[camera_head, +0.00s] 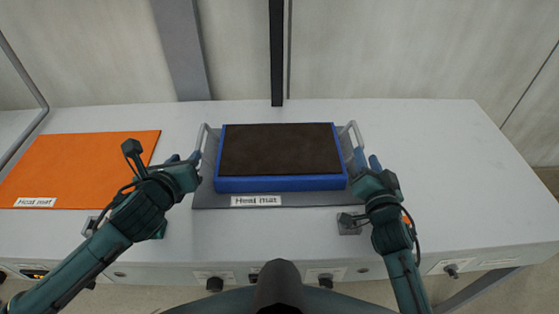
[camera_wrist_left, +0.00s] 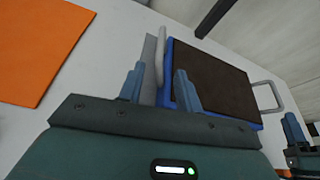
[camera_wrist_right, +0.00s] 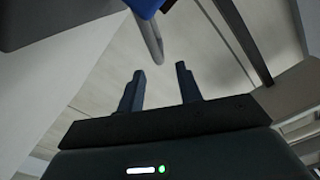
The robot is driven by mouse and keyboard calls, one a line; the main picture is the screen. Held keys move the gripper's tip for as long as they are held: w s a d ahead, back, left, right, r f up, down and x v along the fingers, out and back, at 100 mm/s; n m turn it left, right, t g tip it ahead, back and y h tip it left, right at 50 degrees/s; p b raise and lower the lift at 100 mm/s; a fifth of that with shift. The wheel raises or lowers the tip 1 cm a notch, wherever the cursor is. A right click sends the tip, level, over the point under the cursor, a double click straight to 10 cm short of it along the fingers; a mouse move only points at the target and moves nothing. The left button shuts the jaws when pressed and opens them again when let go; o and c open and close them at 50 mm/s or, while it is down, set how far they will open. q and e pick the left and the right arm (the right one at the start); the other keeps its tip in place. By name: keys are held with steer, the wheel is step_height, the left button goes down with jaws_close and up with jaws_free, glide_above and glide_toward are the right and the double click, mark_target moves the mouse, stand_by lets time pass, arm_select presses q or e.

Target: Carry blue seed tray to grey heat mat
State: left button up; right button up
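The blue seed tray (camera_head: 280,184), filled with dark soil, sits level over the grey heat mat (camera_head: 315,199) and appears to rest on it. A strip of mat shows along the front. The tray has a grey handle at each end. My left gripper (camera_head: 186,158) is open at the left handle; in the left wrist view the handle (camera_wrist_left: 160,55) shows between and just beyond the fingers (camera_wrist_left: 160,85). My right gripper (camera_head: 367,162) is open beside the right handle (camera_head: 354,140); in the right wrist view that handle lies beyond the fingertips (camera_wrist_right: 160,72).
An orange heat mat (camera_head: 80,165) lies on the left of the white bench (camera_head: 450,170). Small grey fixtures (camera_head: 349,224) sit near the front edge, and knobs line the front face. The bench right of the tray is clear. A dark post stands behind the bench.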

steer(key=shift+s, duration=2.15)
